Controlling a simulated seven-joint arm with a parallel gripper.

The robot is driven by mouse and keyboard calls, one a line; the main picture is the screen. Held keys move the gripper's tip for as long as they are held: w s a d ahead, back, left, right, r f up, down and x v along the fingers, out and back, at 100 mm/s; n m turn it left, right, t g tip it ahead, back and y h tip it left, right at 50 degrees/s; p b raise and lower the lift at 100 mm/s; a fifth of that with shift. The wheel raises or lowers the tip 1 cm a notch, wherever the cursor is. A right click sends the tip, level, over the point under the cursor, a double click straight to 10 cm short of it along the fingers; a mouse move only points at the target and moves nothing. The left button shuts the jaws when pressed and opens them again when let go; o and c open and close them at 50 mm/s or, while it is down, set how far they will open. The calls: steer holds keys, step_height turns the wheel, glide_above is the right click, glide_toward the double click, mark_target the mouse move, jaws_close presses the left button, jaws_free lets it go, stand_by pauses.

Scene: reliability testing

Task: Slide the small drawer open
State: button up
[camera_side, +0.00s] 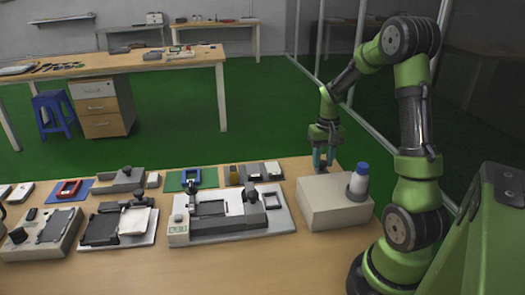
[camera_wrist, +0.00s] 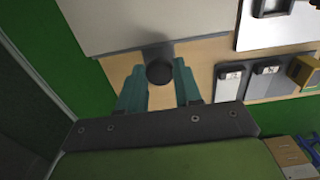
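The small drawer appears to be in the pale box (camera_side: 325,207) at the right of the table; its top also fills the upper left of the wrist view (camera_wrist: 135,20). A dark round knob (camera_wrist: 160,73) sticks out from its edge on a dark strip. My gripper (camera_side: 322,162) points down at the far side of the box. In the wrist view, the teal fingers of my gripper (camera_wrist: 160,72) are apart, one on each side of the knob. Whether either finger touches it is unclear.
A white bottle with a blue cap (camera_side: 358,180) stands in a grey holder on the box. A grey device on a plate (camera_side: 225,215) lies to the left, with small modules (camera_side: 252,173) behind it. Bare tabletop (camera_wrist: 205,55) shows beside the knob.

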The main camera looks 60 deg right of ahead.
steer(key=w+d, duration=0.8)
stand_by(0.8)
steer(key=o, duration=0.6)
steer(key=shift+s, duration=0.1)
steer(key=shift+c, duration=0.2)
steer(key=shift+r, duration=0.15)
steer(key=shift+a+r, duration=0.1)
steer(key=shift+r, duration=2.3)
